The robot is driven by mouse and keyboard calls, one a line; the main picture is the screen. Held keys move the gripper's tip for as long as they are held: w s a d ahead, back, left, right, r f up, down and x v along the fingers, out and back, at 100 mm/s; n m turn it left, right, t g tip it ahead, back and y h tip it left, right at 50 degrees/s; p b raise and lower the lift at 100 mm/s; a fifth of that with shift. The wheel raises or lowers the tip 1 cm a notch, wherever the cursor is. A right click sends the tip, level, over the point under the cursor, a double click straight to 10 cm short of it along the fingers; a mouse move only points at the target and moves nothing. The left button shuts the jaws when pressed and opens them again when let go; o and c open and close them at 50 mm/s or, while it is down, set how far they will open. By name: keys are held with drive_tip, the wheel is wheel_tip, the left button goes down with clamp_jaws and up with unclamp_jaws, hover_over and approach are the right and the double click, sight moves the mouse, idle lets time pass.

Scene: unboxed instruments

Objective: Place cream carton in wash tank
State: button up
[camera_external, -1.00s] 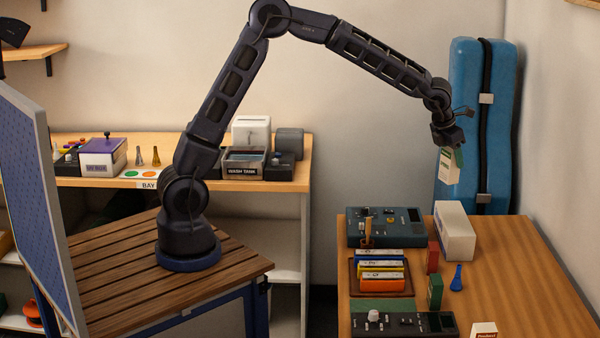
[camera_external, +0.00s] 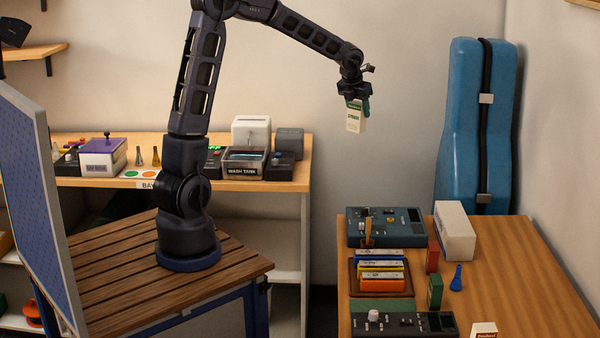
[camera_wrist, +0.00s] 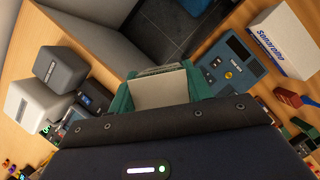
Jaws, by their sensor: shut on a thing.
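The cream carton (camera_external: 355,117) hangs upright in my gripper (camera_external: 356,97), high in the air between the back bench and the right table. My gripper is shut on its upper part. In the wrist view the carton's pale top (camera_wrist: 160,88) shows between the green finger pads. The wash tank (camera_external: 245,162) is a clear open-topped box with a dark labelled front, on the back bench left of the carton. In the wrist view the tank is largely hidden by my gripper's body.
A white box (camera_external: 251,131) and grey box (camera_external: 289,143) stand behind the tank, and a dark device (camera_external: 279,166) is at its right. The right table holds a blue-grey instrument (camera_external: 385,227), a white box (camera_external: 454,231) and small cartons. A blue case (camera_external: 476,125) stands behind.

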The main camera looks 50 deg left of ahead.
drive_tip(key=s+a+r+n+y, duration=0.1)
drive_tip(key=s+a+n, duration=0.1)
drive_tip(key=s+a, duration=0.75)
drive_tip(key=s+a+n+g, duration=0.1)
drive_tip(key=s+a+n, duration=0.3)
drive_tip(key=a, duration=1)
drive_tip(key=s+a+r+n+y, duration=0.1)
drive_tip(key=s+a, duration=0.8)
drive_tip(key=a, duration=0.2)
approach(245, 147)
drive_tip(key=d+f, duration=0.1)
drive_tip(key=f, duration=0.1)
drive_tip(key=s+d+f, duration=0.1)
drive_tip(key=f, duration=0.1)
drive_tip(key=d+f, duration=0.1)
drive_tip(key=f, duration=0.1)
drive_tip(key=shift+s+f, duration=0.2)
drive_tip(key=shift+f, duration=0.1)
drive_tip(key=o, duration=0.9)
drive_tip(key=shift+a+f, duration=0.1)
drive_tip(key=shift+f, duration=0.05)
drive_tip(key=shift+o, duration=0.5)
drive_tip(key=shift+s+r, duration=0.15)
drive_tip(key=shift+r, duration=0.45)
drive_tip(key=v, duration=1.1)
drive_tip(key=shift+d, duration=0.35)
